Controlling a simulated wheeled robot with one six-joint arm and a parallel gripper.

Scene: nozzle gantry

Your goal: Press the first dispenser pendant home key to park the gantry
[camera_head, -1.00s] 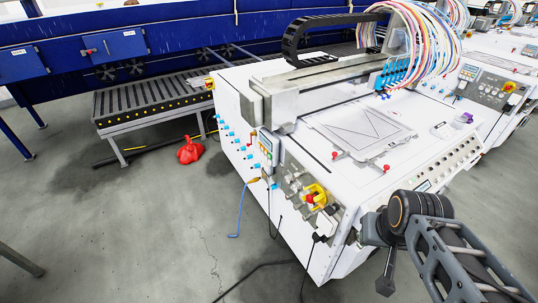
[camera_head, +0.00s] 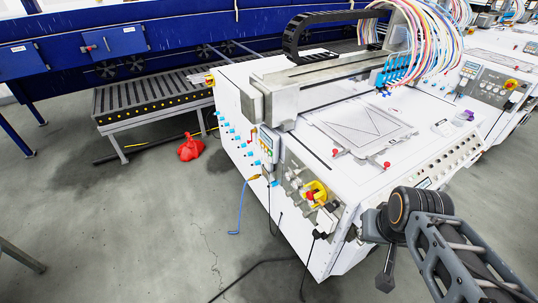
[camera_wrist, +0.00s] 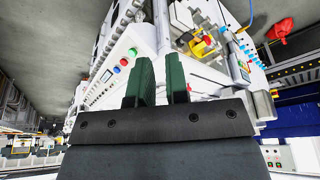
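The first dispenser pendant (camera_head: 268,144) is a small upright box with a display and coloured keys, on the left end of the near white machine (camera_head: 310,215). Its keys are too small to read. In the wrist view a small keyed panel (camera_wrist: 244,70), apparently the same pendant, shows right of the fingers. My gripper (camera_head: 386,280) hangs in front of the machine at the lower right, well apart from the pendant. In the wrist view my gripper (camera_wrist: 162,62) has two green fingers with a clear gap and nothing between them.
A yellow-and-red switch (camera_head: 315,193) sits on the machine's corner, right of the pendant. A blue hose (camera_head: 239,208) and black cables hang below it. A red bundle (camera_head: 190,148) lies on the floor near the roller conveyor (camera_head: 150,102).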

